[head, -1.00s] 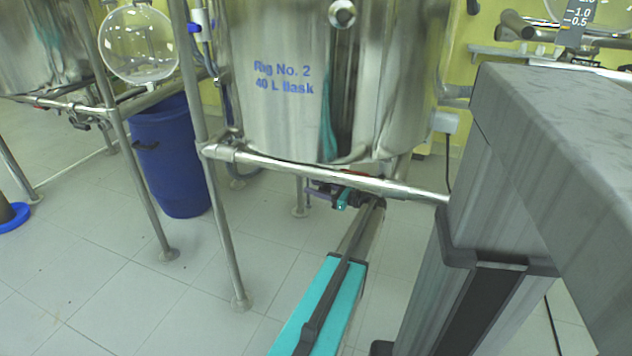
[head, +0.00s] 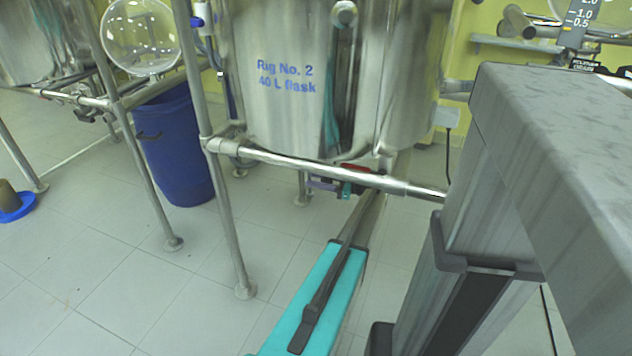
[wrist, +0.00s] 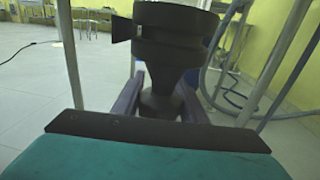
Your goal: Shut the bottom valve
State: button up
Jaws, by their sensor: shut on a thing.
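The bottom valve (head: 356,168) sits under the steel vessel marked "Rig No. 2 40 L flask" (head: 290,110). A small red part of it shows below the vessel, behind the frame rail. My gripper (head: 334,187) is at the valve, under the vessel, and small in this view. In the wrist view my gripper's dark purple fingers (wrist: 160,100) stand on either side of the narrow part of the black valve body (wrist: 172,50). The gripper is shut on the valve. The exact contact is hidden, and I cannot read the handle's angle.
A horizontal steel rail (head: 300,166) crosses in front of the valve, above my arm. A steel frame leg (head: 225,210) stands to the left, near a blue bin (head: 178,150). Hoses (wrist: 235,95) hang right of the valve in the wrist view. The tiled floor at left is mostly clear.

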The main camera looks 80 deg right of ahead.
jog(key=o, duration=0.9)
jog(key=shift+w+a, duration=0.25)
jog(key=shift+a, duration=0.15)
jog(key=shift+o, duration=0.8)
jog(key=shift+s+d, duration=0.15)
jog(key=shift+s, duration=0.15)
jog(key=s+a+b, duration=0.1)
jog(key=s+b, duration=0.6)
jog(key=s, duration=0.6)
jog(key=shift+s+a, duration=0.15)
jog(key=shift+s, duration=0.05)
